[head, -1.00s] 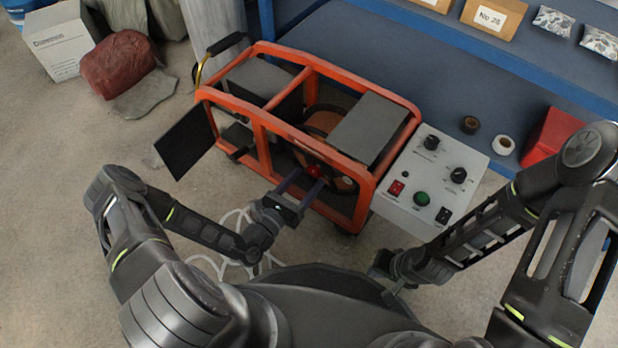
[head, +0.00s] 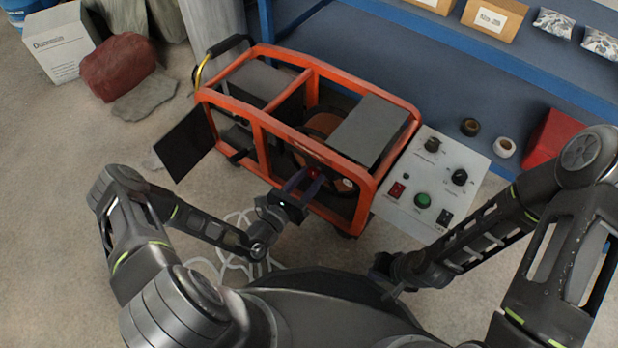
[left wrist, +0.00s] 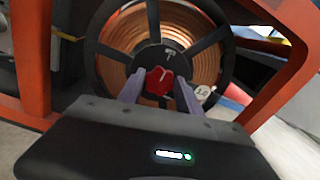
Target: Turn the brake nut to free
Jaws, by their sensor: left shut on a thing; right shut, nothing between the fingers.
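The brake nut (left wrist: 160,80) is a small red knob at the hub of a spoked spool of copper-coloured wire (left wrist: 110,38). It also shows in the head view (head: 314,173), inside the orange frame (head: 366,200) of the machine. My left gripper (head: 307,180) reaches in through the open front of the frame. Its two fingers (left wrist: 160,88) are shut on the nut, one on each side. My right gripper (head: 384,268) is shut and empty, low in the head view and away from the machine.
A control panel (head: 436,180) with knobs and switches stands right of the frame. A dark panel (head: 184,143) sticks out at its left. Pale cable loops (head: 232,245) lie on the floor beneath my left arm. A blue shelf (head: 440,75) stands behind.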

